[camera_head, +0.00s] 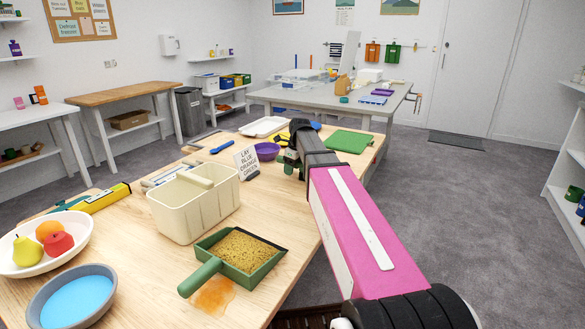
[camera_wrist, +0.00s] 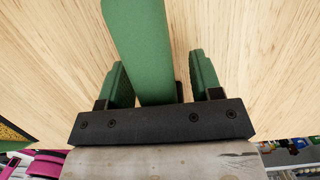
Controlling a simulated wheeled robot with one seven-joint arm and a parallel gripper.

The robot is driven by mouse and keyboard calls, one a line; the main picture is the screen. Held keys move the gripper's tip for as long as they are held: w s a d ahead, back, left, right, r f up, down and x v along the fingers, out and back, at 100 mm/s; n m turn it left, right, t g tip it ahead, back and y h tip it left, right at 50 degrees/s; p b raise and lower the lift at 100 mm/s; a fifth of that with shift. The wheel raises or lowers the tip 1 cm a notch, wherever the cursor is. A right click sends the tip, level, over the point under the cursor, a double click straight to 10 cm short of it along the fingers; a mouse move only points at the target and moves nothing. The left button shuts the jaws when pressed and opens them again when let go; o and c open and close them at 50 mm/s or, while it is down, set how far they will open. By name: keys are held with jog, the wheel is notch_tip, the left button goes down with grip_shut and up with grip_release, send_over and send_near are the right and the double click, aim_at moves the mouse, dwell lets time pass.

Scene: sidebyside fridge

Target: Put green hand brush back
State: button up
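In the head view my gripper (camera_head: 291,160) is low over the wooden table, beyond the cream caddy and beside the small sign. In the wrist view its two green fingers (camera_wrist: 160,70) stand apart. A smooth green bar (camera_wrist: 138,40), which looks like the green hand brush's handle, runs between them, nearer the left finger. A gap shows between the bar and the right finger. The bristles are not visible, and the arm hides much of this spot in the head view. A green dustpan (camera_head: 208,273) with brown-yellow grains lies at the table's near side.
The sign (camera_head: 246,162) reads "LAY BLUE ORANGE GREEN". The cream caddy (camera_head: 177,220), fruit bowl (camera_head: 78,237) and blue-filled bowl (camera_head: 42,315) crowd the near left. A purple bowl (camera_head: 268,150) and green mat (camera_head: 349,141) lie farther back. Orange (camera_head: 372,53) and green (camera_head: 393,54) items hang behind.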

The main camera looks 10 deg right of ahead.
jog(key=r, duration=0.3)
jog(key=d+r, duration=0.1)
jog(key=r, duration=0.3)
jog(key=s+r, duration=0.1)
jog(key=r, duration=0.2)
jog(key=shift+d+r, duration=0.3)
